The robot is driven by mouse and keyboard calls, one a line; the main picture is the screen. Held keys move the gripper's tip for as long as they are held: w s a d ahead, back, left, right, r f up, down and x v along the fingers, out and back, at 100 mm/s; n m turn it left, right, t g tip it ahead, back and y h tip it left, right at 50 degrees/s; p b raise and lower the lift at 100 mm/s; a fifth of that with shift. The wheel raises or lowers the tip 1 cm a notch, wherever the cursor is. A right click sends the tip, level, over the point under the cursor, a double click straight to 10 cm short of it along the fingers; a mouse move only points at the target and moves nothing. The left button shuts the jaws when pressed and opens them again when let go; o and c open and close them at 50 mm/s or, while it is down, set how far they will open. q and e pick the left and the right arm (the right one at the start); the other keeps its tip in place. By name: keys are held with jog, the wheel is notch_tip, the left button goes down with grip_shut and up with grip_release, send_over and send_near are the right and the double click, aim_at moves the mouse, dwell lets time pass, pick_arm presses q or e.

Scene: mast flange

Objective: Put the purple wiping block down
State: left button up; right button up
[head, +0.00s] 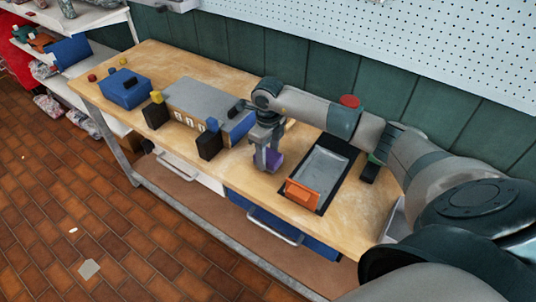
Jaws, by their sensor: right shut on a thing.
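The purple wiping block (274,159) is at the middle of the wooden workbench, left of the dark-edged tray. My right gripper (266,160) reaches in from the right, points down and is shut on the block. The fingers cover part of the block. I cannot tell whether its underside touches the bench top. My left gripper does not show.
The workbench (180,66) holds a grey tray with a black border (318,179) and an orange piece (303,193) at its front end. A grey box (207,108), black blocks (208,145) and a blue box (125,90) stand to the left. A green wall (300,93) runs behind.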

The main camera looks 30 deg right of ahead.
aim_at(268, 154)
jog(key=shift+f, duration=0.2)
jog(key=o, duration=1)
jog(key=shift+r, duration=0.15)
jog(key=shift+r, duration=0.4)
notch_tip(268, 154, up, 11)
jog(key=b, duration=0.4)
jog(key=shift+r, duration=0.2)
